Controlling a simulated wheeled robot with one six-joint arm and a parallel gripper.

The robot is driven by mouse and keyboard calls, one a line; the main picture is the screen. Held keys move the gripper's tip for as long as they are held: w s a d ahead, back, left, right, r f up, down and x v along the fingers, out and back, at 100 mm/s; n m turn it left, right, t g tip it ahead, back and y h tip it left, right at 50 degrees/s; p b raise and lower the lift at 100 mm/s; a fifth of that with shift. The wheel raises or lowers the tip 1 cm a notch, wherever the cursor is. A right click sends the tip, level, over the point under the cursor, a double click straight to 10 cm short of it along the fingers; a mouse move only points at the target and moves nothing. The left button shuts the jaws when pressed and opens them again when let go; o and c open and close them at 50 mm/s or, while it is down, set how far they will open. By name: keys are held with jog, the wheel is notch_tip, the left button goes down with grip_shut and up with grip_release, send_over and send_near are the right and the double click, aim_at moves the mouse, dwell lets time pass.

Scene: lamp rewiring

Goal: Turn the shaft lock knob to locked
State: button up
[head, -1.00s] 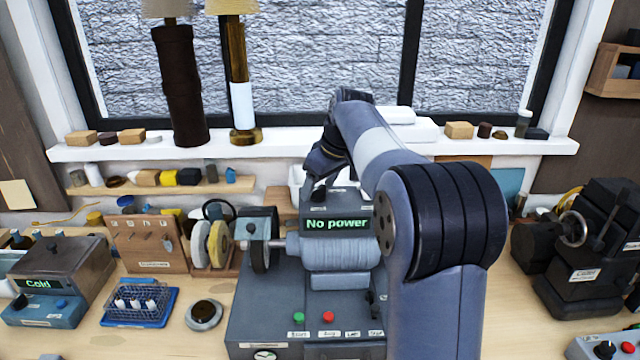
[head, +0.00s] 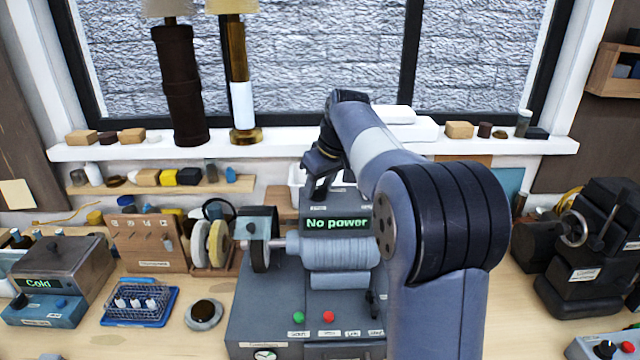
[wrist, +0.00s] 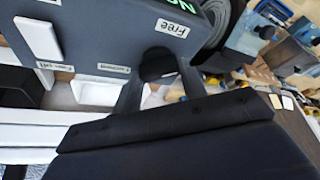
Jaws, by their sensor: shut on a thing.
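The grey machine (head: 340,256) with the green "No power" display stands on the bench in the head view. In the wrist view my gripper (wrist: 148,80) is shut on a dark knob, the shaft lock knob (wrist: 158,66), on the grey housing. A "Free" label (wrist: 172,28) is beside the knob, and another label (wrist: 114,69), too blurred to read surely, lies to its left. The knob's pointer cannot be made out, so its setting is unclear.
The windowsill (head: 270,148) with two lamps and small blocks runs behind the machine. Polishing wheels (head: 208,245) stand close on its left. A blue rack (head: 140,303) and a "Cold" device (head: 45,285) are further left. A dark machine (head: 590,260) stands at right.

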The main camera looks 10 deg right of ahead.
jog(key=m, duration=0.2)
jog(key=m+h, duration=0.1)
jog(key=m, duration=0.1)
jog(key=shift+a+h, duration=0.2)
jog(key=shift+h, duration=0.1)
jog(key=shift+m+h, duration=0.6)
jog(key=shift+m, duration=1)
jog(key=o, duration=1)
jog(key=b+v, duration=0.1)
jog(key=v, duration=1)
jog(key=shift+s, duration=0.15)
jog(key=shift+f, duration=0.15)
